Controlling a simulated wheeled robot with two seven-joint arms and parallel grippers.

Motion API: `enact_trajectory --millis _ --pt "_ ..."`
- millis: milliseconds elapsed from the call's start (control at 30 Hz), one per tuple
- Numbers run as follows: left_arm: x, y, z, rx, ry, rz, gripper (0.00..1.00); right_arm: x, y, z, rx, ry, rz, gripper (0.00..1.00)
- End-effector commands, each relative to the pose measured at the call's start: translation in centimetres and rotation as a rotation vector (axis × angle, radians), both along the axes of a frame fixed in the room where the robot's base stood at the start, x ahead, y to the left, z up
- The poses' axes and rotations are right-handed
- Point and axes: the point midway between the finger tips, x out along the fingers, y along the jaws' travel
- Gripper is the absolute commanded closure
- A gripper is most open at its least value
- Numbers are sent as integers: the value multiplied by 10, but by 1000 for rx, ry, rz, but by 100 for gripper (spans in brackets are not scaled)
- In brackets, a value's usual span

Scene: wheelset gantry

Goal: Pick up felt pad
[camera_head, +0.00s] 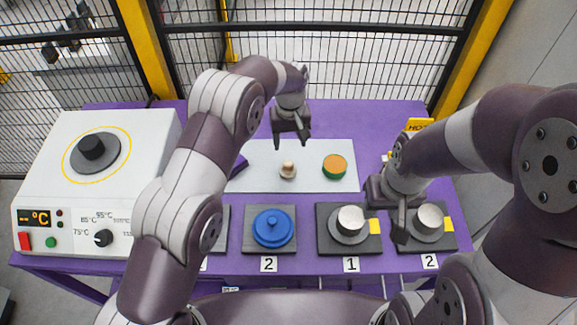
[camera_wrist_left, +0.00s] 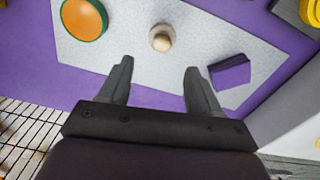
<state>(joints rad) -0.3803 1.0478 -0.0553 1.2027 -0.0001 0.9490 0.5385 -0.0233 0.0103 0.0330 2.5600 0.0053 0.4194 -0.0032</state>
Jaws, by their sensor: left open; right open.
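On the pale mat (camera_head: 315,155) stand a small round beige knob-like piece (camera_head: 288,170), an orange-topped green round piece (camera_head: 334,167) and a dark purple block (camera_wrist_left: 230,72), largely hidden by my left arm in the head view. I cannot tell for certain which is the felt pad. My left gripper (camera_head: 291,143) is open and empty, pointing down just behind the beige piece. In the left wrist view the beige piece (camera_wrist_left: 161,38) lies ahead of the gap between the fingertips (camera_wrist_left: 158,68), apart from them. My right gripper (camera_head: 391,217) is open beside the right-hand metal cylinder.
A heater box (camera_head: 95,195) with dial and display stands at left. Along the front edge are a blue lidded piece (camera_head: 272,227) on a plate and two metal cylinders (camera_head: 350,219) on dark plates. A mesh fence is behind. The purple table (camera_head: 350,115) is clear behind the mat.

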Motion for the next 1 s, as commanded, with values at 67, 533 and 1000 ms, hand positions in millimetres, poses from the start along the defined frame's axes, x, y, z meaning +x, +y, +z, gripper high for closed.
enact_trajectory --millis 67,533,1000 --pt "-1 1 -20 1 4 0 37 -1 0 1 0 3 0 57" --pt "-1 7 -96 -1 -1 -1 37 0 0 28 0 0 0 57" --pt "-1 7 -107 -2 -2 -2 92 0 0 28 0 1 0 57"
